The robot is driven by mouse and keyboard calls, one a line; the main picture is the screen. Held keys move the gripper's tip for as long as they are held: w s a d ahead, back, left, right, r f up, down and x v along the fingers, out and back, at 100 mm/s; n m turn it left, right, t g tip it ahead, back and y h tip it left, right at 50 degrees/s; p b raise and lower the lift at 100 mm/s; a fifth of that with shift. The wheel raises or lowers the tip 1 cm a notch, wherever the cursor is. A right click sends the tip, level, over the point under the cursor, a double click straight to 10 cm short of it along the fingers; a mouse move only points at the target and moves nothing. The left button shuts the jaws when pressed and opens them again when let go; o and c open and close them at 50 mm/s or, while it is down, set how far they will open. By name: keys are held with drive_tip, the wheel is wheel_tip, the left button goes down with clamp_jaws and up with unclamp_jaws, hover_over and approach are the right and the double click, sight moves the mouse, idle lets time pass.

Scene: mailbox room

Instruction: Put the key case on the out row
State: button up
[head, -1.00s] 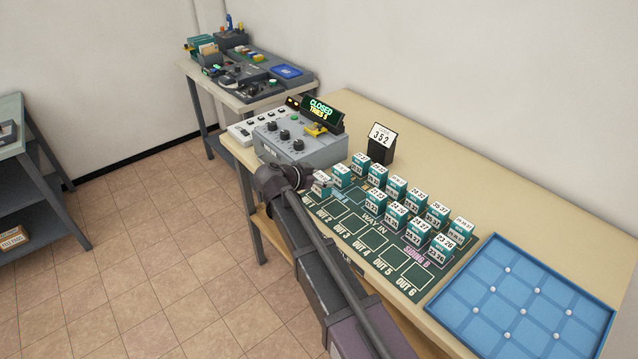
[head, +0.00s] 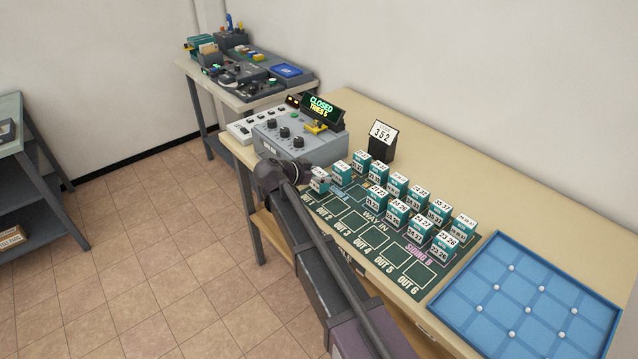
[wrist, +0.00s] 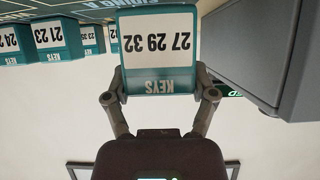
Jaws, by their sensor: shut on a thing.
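My gripper (wrist: 160,98) is shut on a teal key case (wrist: 158,48) with a white label reading 27 29 32, upside down in the wrist view. In the head view the held case (head: 320,181) shows at the end of my arm, over the near left end of the dark green board (head: 441,288). I cannot tell whether it touches the board. The out row runs along the board's near edge; squares OUT 2 to OUT 6 (head: 418,273) look empty. My arm and the case hide the OUT 1 area.
Several teal key cases (head: 397,212) stand in rows on the board. A grey control box (head: 299,146) with a CLOSED display (head: 322,107) is close beside my gripper. A blue tray (head: 487,327) lies to the right.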

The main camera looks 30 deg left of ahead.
drive_tip(key=shift+f+b, duration=0.55)
drive_tip(key=shift+f, duration=0.35)
drive_tip(key=shift+f, duration=0.15)
drive_tip(key=o, duration=1.1)
drive_tip(key=shift+r, duration=0.3)
drive_tip(key=shift+s+a+r+p, duration=0.1)
drive_tip(key=shift+s+r+p, duration=0.1)
drive_tip(key=shift+s+p, duration=0.15)
drive_tip(key=p+v, duration=0.5)
drive_tip(key=v, duration=0.6)
